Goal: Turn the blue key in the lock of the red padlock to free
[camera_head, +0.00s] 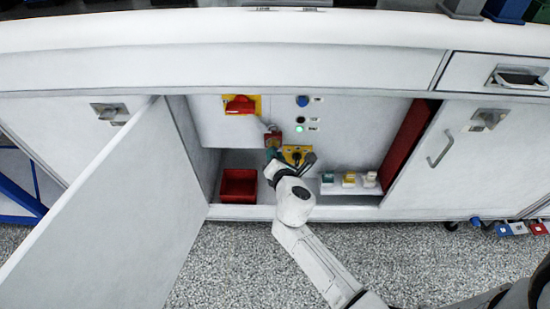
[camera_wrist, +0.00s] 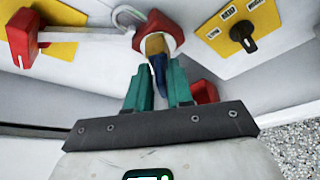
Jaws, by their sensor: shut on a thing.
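The red padlock (camera_wrist: 154,24) hangs by its grey shackle (camera_wrist: 125,14) on the panel, close to the red switch handle. It also shows in the head view (camera_head: 273,139). The blue key (camera_wrist: 158,76) stands at the yellowish lock face of the padlock, between my teal fingers. My gripper (camera_wrist: 159,88) is shut on the key, just in front of the padlock. In the head view my gripper (camera_head: 272,154) covers the key. How far the key is in or turned cannot be told.
The red switch handle (camera_head: 239,104) sits on a yellow plate. A yellow selector (camera_head: 296,154) is right of the padlock. A red bin (camera_head: 238,186) stands on the cabinet floor. The open door (camera_head: 120,220) bounds the left. Several coloured blocks (camera_head: 349,179) stand right.

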